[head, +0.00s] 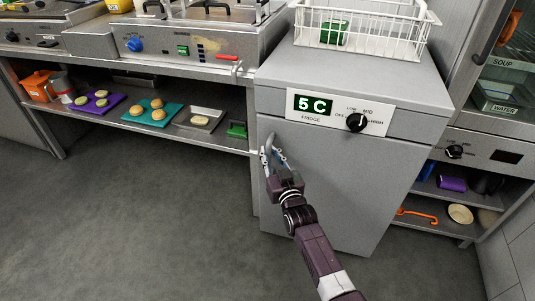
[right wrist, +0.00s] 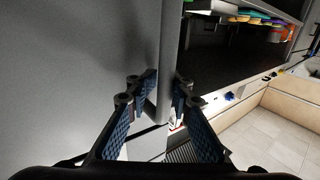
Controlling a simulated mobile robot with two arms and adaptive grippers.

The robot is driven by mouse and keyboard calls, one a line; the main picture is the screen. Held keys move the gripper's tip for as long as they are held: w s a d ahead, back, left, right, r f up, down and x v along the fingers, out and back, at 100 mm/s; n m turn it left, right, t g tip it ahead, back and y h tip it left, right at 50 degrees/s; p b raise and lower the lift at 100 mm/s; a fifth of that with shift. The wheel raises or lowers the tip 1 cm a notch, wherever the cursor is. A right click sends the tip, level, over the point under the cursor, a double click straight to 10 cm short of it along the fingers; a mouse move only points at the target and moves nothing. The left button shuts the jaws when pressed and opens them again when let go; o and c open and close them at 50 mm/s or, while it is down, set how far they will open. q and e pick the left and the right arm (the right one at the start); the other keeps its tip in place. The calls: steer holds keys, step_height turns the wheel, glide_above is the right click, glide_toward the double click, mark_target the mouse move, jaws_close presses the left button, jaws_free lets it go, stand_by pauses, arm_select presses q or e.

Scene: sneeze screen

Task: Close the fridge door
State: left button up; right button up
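The fridge (head: 340,185) is a grey box in the head view, with a "5 C" display (head: 312,106) and a black knob (head: 357,122) on its upper front. Its front panel looks flush or nearly so; I cannot tell whether the door stands slightly ajar. My right gripper (head: 270,150) is at the panel's left edge, below the display. In the right wrist view its two blue-padded fingers (right wrist: 162,92) stand apart, one on each side of a vertical grey edge or handle (right wrist: 168,60). Firm contact cannot be made out. My left gripper is not in view.
A white wire basket (head: 375,32) sits on top of the fridge. A counter with a fryer (head: 190,40) stands left, over a shelf of trays (head: 158,113). A low shelf (head: 450,195) is at right. The grey floor (head: 130,220) in front is clear.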

steer(key=o, duration=0.3)
steer(key=shift+d, duration=0.3)
steer(key=shift+a, duration=0.2)
steer(key=v, duration=1.2)
steer(key=shift+d, duration=0.1)
